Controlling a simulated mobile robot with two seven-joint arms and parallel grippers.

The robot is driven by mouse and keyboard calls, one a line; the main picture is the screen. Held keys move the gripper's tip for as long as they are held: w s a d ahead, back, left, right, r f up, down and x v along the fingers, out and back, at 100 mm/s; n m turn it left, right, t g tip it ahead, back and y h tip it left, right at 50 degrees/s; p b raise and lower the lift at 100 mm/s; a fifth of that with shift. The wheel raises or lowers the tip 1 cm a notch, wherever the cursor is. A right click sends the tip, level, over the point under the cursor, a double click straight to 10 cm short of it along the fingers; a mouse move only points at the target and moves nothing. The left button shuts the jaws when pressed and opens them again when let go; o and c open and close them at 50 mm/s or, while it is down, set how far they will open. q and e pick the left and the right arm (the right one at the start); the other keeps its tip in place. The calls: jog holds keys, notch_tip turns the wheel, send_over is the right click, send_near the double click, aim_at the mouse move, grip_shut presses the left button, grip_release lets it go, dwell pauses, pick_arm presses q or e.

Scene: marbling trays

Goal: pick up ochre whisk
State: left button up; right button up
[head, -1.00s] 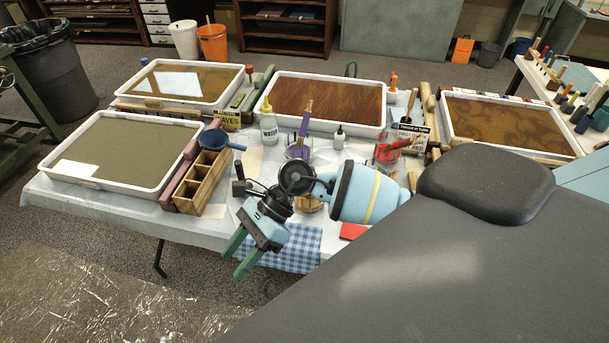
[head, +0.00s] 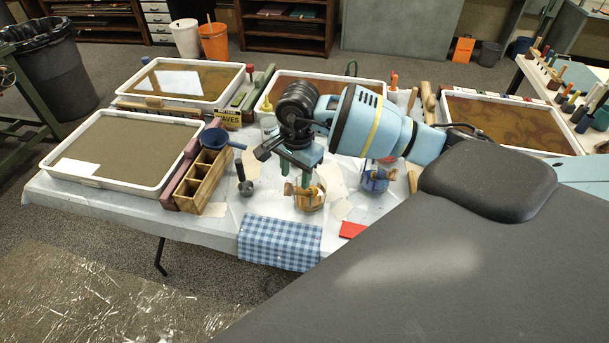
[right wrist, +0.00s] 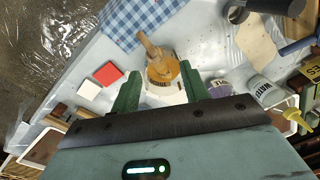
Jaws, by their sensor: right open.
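The ochre whisk (head: 309,192) stands tilted in a clear jar (head: 312,205) of ochre paint behind the blue checked cloth. In the right wrist view the whisk's wooden handle (right wrist: 150,45) leans out of the jar toward the cloth. My right gripper (head: 297,182) is open, its green fingers pointing down just behind and above the jar. In the wrist view the jar shows between and beyond the fingertips (right wrist: 159,78); nothing is held. My left gripper is not in view.
A blue jar (head: 374,182) stands to the right, and a dark upright tool (head: 243,182) to the left. A wooden divided box (head: 203,180) is farther left. The checked cloth (head: 280,243) hangs over the front edge. A red card (head: 352,230) lies nearby.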

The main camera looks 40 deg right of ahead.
aim_at(294, 189)
jog(key=shift+s+a+f+p, duration=0.1)
jog(key=shift+a+f+p, duration=0.1)
jog(key=shift+f, duration=1.15)
jog(key=shift+s+a+f+p, duration=0.1)
jog(key=shift+a+f+p, duration=0.1)
jog(key=shift+f, duration=1.1)
grip_shut()
jog(key=shift+r, duration=0.1)
